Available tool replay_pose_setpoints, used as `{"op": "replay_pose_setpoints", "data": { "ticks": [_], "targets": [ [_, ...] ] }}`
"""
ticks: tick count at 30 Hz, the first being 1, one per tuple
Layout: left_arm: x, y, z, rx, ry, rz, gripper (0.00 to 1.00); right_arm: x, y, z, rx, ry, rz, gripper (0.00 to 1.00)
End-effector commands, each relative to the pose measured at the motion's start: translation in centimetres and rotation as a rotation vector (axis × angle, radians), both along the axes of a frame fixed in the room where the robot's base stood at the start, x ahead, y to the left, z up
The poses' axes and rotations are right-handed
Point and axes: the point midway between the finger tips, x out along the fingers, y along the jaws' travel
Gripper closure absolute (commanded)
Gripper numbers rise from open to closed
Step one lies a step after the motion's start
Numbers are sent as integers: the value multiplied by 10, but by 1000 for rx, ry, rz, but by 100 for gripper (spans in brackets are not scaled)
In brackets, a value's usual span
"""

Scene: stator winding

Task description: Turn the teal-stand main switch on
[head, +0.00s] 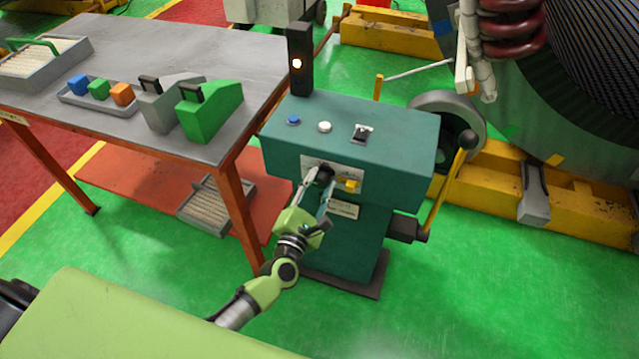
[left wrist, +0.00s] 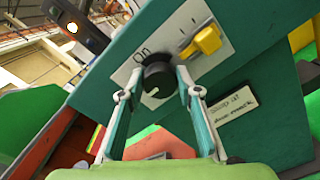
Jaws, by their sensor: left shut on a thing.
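The teal stand (head: 350,130) stands right of the workbench. Its front panel carries a black round main switch knob (head: 325,174), partly hidden by my fingers in the head view. In the left wrist view the black knob (left wrist: 158,80) sits on a light plate under the word "On", with a short white mark low on its face. My left gripper (head: 322,186) reaches up to the panel; in the left wrist view its two fingers (left wrist: 160,85) are shut on the knob's sides. A yellow switch (head: 352,185) is just right of the knob, also in the left wrist view (left wrist: 207,40). My right gripper is not seen.
The stand's top has a blue button (head: 293,119), a white button (head: 324,127) and a toggle (head: 362,132). The grey workbench (head: 210,50) stands left.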

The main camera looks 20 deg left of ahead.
Motion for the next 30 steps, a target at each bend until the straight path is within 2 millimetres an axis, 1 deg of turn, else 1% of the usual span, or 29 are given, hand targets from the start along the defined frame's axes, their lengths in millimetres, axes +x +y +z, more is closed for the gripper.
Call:
{"op": "replay_pose_setpoints", "data": {
  "ticks": [5, 11, 17, 30],
  "targets": [
    [0, 0, 0, 25, 0, -1, 90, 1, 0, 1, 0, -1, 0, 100],
    [0, -1, 0, 118, -3, -1, 90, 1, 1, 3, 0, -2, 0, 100],
    [-1, -1, -1, 279, -8, 0, 90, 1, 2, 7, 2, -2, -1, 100],
    [0, -2, -2, 697, -22, -2, 90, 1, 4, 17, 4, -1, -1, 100]
  ]
}}
